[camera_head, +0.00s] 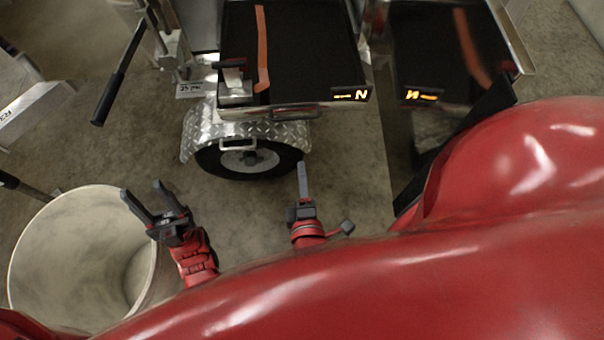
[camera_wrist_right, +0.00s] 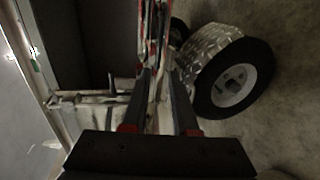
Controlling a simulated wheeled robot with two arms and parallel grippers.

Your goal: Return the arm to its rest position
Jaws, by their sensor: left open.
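My left gripper (camera_head: 143,190) is low at the left in the head view, over the right rim of a pale bin. Its two fingers are spread, with nothing between them. My right gripper (camera_head: 303,178) points up the picture, just right of a trailer wheel. In the right wrist view, the fingers of my right gripper (camera_wrist_right: 158,75) stand apart. Trailer parts show behind the gap, and I see nothing held. My left arm is mostly hidden by my red body.
A trailer (camera_head: 312,45) with a black bed and orange strap stands ahead, its wheel (camera_head: 240,160) under a diamond-plate fender (camera_head: 205,118). The pale bin (camera_head: 60,235) stands at left. Concrete floor (camera_head: 355,165) is open between.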

